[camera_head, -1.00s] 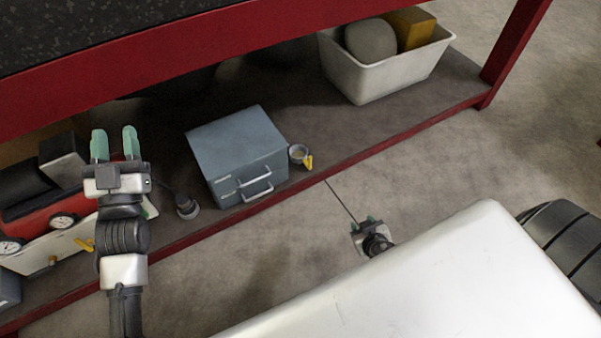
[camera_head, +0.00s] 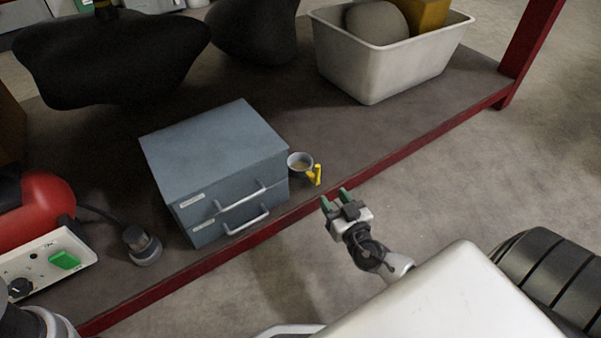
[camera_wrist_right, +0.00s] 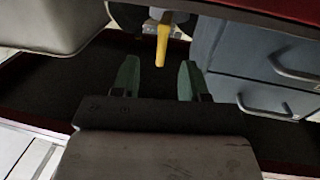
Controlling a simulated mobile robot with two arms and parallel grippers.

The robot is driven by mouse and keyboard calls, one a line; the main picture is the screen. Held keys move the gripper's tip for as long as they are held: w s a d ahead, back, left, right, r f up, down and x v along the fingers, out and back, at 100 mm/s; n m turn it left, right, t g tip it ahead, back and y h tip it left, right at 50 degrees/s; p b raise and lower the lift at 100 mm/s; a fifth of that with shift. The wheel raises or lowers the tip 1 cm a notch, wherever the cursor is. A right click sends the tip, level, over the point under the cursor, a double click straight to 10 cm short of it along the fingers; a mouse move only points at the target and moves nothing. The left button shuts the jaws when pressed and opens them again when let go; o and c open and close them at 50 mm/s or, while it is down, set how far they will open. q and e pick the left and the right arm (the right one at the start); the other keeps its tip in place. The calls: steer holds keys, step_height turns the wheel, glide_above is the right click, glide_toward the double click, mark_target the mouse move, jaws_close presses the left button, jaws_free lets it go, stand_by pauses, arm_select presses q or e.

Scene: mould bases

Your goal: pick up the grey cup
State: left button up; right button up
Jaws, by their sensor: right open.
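The grey cup (camera_head: 298,165) is small and stands on the low shelf, close to the right side of the blue-grey drawer box. Its yellow handle (camera_head: 315,176) points toward the shelf's front edge. My right gripper (camera_head: 337,198) is open and empty, in front of the cup, with a gap between them. In the right wrist view, the yellow handle (camera_wrist_right: 162,47) shows beyond and between the two green fingertips (camera_wrist_right: 157,76); the cup body is mostly cut off at the top.
The blue-grey drawer box (camera_head: 215,150) stands directly left of the cup. A white bin (camera_head: 375,75) with a grey ball and a yellow block stands behind right. The red shelf edge (camera_head: 375,166) runs in front. Shelf floor right of the cup is clear.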

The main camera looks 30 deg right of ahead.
mark_target(314, 176)
steer(key=w, duration=0.3)
steer(key=w+r, duration=0.1)
steer(key=w, duration=0.2)
steer(key=w+p, duration=0.1)
steer(key=w, duration=0.2)
steer(key=shift+w+d+r, duration=0.15)
steer(key=shift+w+r, duration=0.1)
steer(key=shift+r, duration=0.05)
steer(key=shift+w, duration=0.4)
jaws_close()
